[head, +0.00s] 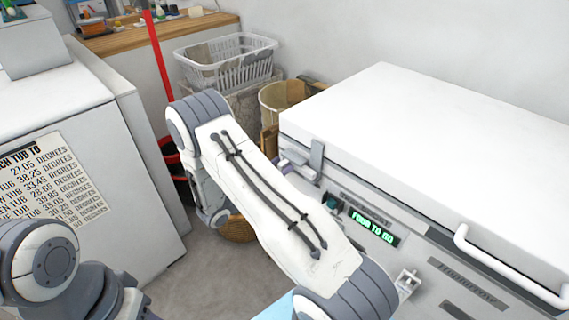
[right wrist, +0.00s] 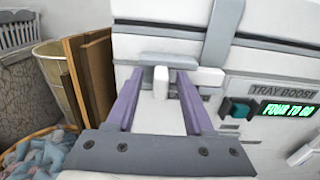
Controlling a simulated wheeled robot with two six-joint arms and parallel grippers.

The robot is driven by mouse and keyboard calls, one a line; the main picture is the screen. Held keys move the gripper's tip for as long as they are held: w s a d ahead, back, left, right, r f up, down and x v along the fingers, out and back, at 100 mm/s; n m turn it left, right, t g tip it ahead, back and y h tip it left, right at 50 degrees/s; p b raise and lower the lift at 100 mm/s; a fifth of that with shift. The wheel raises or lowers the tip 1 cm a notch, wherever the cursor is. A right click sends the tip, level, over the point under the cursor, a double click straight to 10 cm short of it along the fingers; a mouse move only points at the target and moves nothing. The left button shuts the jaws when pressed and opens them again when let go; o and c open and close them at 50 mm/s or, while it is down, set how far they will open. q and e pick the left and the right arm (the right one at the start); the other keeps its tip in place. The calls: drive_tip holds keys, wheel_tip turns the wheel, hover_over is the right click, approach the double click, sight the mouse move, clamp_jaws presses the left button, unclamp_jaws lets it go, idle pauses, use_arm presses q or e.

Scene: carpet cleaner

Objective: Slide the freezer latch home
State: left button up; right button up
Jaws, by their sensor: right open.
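The freezer (head: 440,130) is a white chest at the right of the head view, with its lid down. Its latch shows in the right wrist view as a white knob (right wrist: 160,84) on a pale bar at the front, beside a grey vertical strap (right wrist: 221,32). The strap also shows in the head view (head: 317,156). My right gripper (right wrist: 160,73) is open, its two purple fingers on either side of the knob, with gaps visible. In the head view, my right gripper (head: 294,164) is at the freezer's near left corner, partly hidden by my arm. My left gripper is out of view.
A green button (head: 331,203) and a lit "FOUR TO GO" display (head: 374,229) are right of the latch. A white handle (head: 510,270) juts from the freezer. A bin (head: 283,96) and laundry basket (head: 226,62) stand behind. A white cabinet (head: 60,110) stands left.

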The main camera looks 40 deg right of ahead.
drive_tip(key=s+a, duration=0.1)
drive_tip(key=a, duration=0.8)
drive_tip(key=shift+s, duration=0.2)
idle(0.5)
drive_tip(key=shift+r, duration=0.1)
